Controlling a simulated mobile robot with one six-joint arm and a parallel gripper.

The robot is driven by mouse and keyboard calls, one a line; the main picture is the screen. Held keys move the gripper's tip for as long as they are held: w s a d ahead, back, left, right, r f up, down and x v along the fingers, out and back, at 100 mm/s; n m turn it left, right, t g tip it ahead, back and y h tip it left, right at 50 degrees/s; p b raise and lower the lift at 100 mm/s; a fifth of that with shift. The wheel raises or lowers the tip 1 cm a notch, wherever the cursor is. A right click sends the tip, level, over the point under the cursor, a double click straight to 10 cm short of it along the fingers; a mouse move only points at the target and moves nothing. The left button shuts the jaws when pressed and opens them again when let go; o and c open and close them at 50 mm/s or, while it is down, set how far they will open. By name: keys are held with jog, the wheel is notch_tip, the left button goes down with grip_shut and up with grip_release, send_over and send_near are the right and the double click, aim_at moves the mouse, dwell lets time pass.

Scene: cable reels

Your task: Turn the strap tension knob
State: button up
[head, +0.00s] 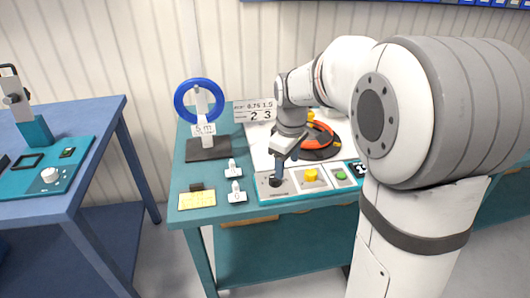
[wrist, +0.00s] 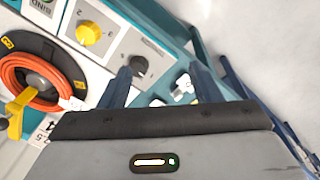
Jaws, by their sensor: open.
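A control panel (head: 293,183) lies along the front edge of the teal bench. It carries a black knob (wrist: 139,64) on a grey plate and a yellow knob (wrist: 88,33) with small numbers around it. The labels are too small for me to tell which is the strap tension knob. My gripper (wrist: 160,69) is open and points down at the black-knob end of the panel. In the wrist view, the black knob shows between the fingertips, nearer the left finger. I cannot tell whether either finger touches it. In the head view, my gripper partly covers this knob.
A green button (head: 341,176) sits right of the yellow knob. An orange cable reel (head: 322,142) lies behind the panel. A blue ring (head: 178,101) on a stand, small white tagged pieces (head: 236,192) and a yellow card (head: 197,199) are to the left. A blue table (head: 75,118) stands farther left.

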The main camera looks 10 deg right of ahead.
aim_at(275, 180)
jog(key=w+f+n, duration=0.1)
jog(key=w+f, duration=0.1)
jog(key=w, duration=0.1)
jog(key=w+f+n, duration=0.2)
jog(key=w, duration=0.1)
jog(key=w+a+f+n+b, duration=0.1)
jog(key=w+f, duration=0.1)
jog(key=w, duration=0.1)
jog(key=shift+w+f+n+g, duration=0.2)
jog(key=shift+w+n+g, duration=0.1)
jog(key=shift+g, duration=0.1)
notch_tip(275, 180, down, 8)
jog(key=shift+w+r, duration=0.15)
jog(key=c, duration=1)
